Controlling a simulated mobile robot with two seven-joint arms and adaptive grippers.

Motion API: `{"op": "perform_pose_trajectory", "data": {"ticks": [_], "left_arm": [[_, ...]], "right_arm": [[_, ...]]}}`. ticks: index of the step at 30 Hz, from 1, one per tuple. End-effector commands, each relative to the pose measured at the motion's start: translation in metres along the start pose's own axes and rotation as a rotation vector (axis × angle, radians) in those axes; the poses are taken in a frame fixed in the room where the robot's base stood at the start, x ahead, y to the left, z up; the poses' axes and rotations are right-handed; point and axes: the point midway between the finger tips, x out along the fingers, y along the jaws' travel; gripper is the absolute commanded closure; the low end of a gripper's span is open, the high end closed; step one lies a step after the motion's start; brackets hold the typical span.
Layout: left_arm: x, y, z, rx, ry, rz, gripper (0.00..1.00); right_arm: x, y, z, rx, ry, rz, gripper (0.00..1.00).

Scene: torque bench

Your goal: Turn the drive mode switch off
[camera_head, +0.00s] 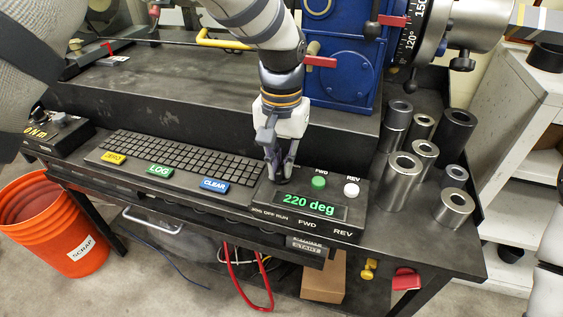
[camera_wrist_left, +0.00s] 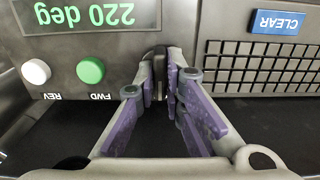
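The control panel (camera_head: 330,190) on the bench front carries a green 220 deg display (camera_head: 308,204). The drive mode switch, above the small JOG OFF RUN lettering (camera_head: 270,214), is mostly hidden by my left gripper (camera_head: 276,178) in the head view. In the left wrist view the switch's dark lever (camera_wrist_left: 159,64) shows between the fingertips of the left gripper (camera_wrist_left: 163,82), which look closed on it. Which position the lever points to is hard to tell. My right gripper is not in view.
Green FWD (camera_head: 318,182) and white REV (camera_head: 351,189) buttons lie right of the gripper. A keypad (camera_head: 180,157) with a blue CLEAR key (camera_head: 214,185) lies left. Metal sockets (camera_head: 403,175) stand on the right, and a blue machine (camera_head: 340,60) stands behind.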

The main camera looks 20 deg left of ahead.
Motion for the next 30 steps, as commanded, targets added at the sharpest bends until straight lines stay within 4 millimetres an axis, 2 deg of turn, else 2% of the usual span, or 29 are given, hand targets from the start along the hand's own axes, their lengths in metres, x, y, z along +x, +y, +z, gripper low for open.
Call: {"op": "perform_pose_trajectory", "data": {"ticks": [1,3,11,13,17,24,30], "left_arm": [[0.0,0.0,0.0,0.0,0.0,0.0,0.81],[0.0,0.0,0.0,0.001,0.0,0.0,0.7],[0.0,0.0,0.0,0.001,0.0,0.0,0.7],[-0.006,0.0,-0.001,0.001,0.003,0.001,0.7],[-0.034,0.0,-0.001,0.001,0.007,0.002,0.7],[-0.096,0.0,-0.001,0.001,0.006,0.001,0.7],[-0.119,0.0,0.0,0.001,0.0,0.0,0.7]], "right_arm": [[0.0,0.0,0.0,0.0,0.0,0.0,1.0],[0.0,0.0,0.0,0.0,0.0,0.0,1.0],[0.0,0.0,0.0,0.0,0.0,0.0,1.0],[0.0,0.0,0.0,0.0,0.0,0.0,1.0],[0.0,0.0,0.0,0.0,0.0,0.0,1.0],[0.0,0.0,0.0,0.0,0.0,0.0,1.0],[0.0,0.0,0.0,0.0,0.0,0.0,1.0]]}}
